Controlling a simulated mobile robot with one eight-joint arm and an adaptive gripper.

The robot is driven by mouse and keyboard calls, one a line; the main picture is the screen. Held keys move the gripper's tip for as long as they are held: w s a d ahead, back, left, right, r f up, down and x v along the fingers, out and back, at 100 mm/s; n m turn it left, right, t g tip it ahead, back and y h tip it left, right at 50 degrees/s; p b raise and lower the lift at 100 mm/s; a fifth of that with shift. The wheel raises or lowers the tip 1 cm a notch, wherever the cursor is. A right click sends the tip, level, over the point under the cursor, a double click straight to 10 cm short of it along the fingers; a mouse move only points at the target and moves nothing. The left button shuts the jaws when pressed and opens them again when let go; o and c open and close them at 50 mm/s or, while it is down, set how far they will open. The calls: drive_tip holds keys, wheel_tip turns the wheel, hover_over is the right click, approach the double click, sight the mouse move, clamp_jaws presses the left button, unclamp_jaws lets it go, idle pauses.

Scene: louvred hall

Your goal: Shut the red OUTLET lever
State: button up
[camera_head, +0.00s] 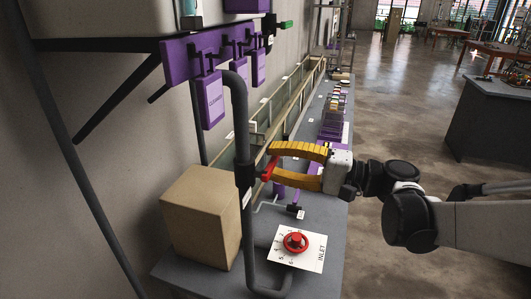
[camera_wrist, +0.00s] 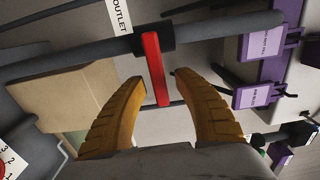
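The red OUTLET lever (camera_wrist: 155,72) sits on a dark collar on a grey pipe (camera_wrist: 80,61) and stands across the pipe. A white OUTLET label (camera_wrist: 121,16) shows beside it in the wrist view. In the head view the lever (camera_head: 268,169) sticks out from the upright pipe (camera_head: 241,120) towards my gripper. My gripper (camera_wrist: 155,75) is open, its yellow fingers apart on either side of the lever's free end. I see gaps between the lever and both fingers in the wrist view. In the head view the fingertips (camera_head: 269,163) are close to the pipe.
A red round INLET valve (camera_head: 295,242) on a white dial plate is below on the grey bench. A cardboard box (camera_head: 199,217) stands left of the pipe. Purple tags (camera_head: 211,98) hang from a purple rail above. Open floor (camera_head: 400,110) lies to the right.

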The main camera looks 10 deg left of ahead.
drive_tip(key=shift+d, duration=0.15)
drive_tip(key=d, duration=0.6)
drive_tip(key=shift+s+d, duration=0.25)
drive_tip(key=shift+d, duration=0.15)
drive_tip(key=s+d, duration=0.1)
drive_tip(key=d, duration=1.1)
drive_tip(key=shift+c, duration=0.4)
idle(0.8)
